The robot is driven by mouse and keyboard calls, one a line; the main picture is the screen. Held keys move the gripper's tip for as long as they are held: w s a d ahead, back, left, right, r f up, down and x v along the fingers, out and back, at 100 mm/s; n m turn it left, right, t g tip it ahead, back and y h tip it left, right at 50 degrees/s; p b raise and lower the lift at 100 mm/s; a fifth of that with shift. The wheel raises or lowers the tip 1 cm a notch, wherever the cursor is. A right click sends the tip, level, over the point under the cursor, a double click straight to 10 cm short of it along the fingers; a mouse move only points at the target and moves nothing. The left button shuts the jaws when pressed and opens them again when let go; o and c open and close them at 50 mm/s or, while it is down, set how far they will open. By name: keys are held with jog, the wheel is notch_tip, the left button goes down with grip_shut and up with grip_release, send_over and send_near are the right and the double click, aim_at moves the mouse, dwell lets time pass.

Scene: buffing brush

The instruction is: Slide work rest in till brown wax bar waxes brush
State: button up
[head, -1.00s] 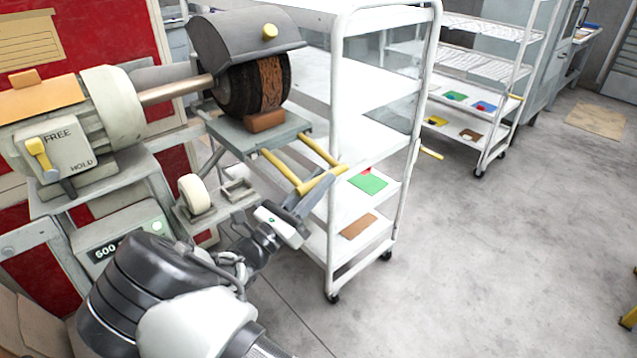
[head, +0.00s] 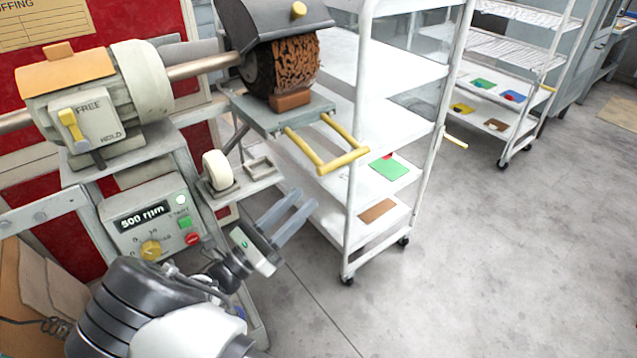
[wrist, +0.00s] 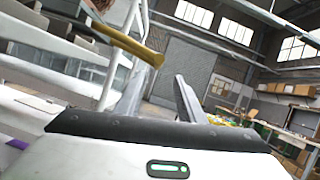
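The work rest (head: 262,118) is a grey plate under the brush, with a yellow U-shaped handle (head: 343,161) sticking out to the front right. The brown wax bar (head: 291,100) sits on the plate and appears to touch the underside of the brush (head: 284,65). Brown streaks cover much of the brush's front face; its left side is dark. My gripper (head: 307,198) is open and empty, below and left of the handle's crossbar, apart from it. In the wrist view the handle (wrist: 122,36) passes at the upper left, beyond the spread fingers.
A FREE/HOLD lever (head: 71,123) is on the motor. A control box (head: 160,222) reads 500 rpm. A small white roller (head: 217,170) stands left of the handle. A white shelf cart (head: 352,215) stands close behind the handle. The floor at right is clear.

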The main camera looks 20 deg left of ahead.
jog(key=shift+v, duration=2.15)
jog(key=shift+d, duration=0.15)
